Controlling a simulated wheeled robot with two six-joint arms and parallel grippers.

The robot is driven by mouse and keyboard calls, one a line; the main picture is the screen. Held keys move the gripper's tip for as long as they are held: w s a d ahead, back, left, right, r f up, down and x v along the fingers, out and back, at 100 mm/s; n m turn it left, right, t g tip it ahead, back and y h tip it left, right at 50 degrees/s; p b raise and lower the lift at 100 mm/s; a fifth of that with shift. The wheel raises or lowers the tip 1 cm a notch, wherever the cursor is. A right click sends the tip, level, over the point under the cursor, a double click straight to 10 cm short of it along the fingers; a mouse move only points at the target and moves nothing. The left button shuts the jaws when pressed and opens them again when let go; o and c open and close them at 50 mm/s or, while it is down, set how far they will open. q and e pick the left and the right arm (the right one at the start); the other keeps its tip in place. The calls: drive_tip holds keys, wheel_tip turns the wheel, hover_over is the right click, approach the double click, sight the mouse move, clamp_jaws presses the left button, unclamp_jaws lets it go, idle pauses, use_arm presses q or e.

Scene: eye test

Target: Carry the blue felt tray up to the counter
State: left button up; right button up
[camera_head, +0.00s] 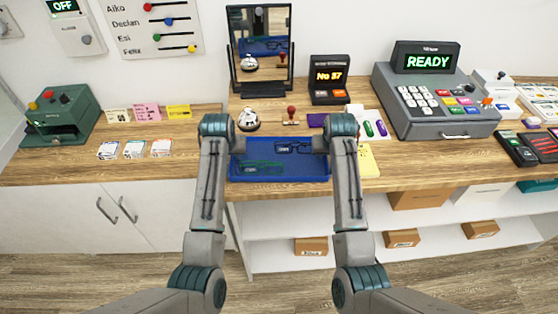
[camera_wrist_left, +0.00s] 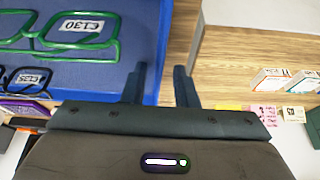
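The blue felt tray (camera_head: 280,177) is level at the front edge of the wooden counter, between my two arms. I cannot tell whether it rests on the wood or hangs just above it. It holds green-framed glasses (camera_head: 262,165) and dark blue glasses (camera_head: 293,147), each with a price tag. My left gripper (camera_head: 236,146) is at the tray's left side. In the left wrist view its fingers (camera_wrist_left: 160,85) are apart, one over the tray (camera_wrist_left: 135,45) and one outside its edge. My right gripper (camera_head: 323,146) is at the tray's right side, its fingers hidden.
Behind the tray stand a bell (camera_head: 248,121), a red-handled stamp (camera_head: 291,116), a mirror (camera_head: 260,50) and a number display (camera_head: 330,80). A cash register (camera_head: 435,105) is to the right. Yellow paper (camera_head: 369,160) lies by my right arm. Bare wood (camera_head: 200,140) shows left.

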drive_tip(key=shift+r, duration=0.1)
use_arm(q)
drive_tip(key=v, duration=1.1)
drive_tip(key=shift+s+r, duration=0.2)
drive_tip(key=shift+r, duration=0.15)
use_arm(e)
drive_tip(key=v, duration=1.1)
drive_tip(key=shift+s+r, duration=0.25)
drive_tip(key=shift+r, duration=0.1)
use_arm(q)
drive_tip(key=shift+f, duration=0.1)
use_arm(e)
drive_tip(key=shift+d+f, duration=0.1)
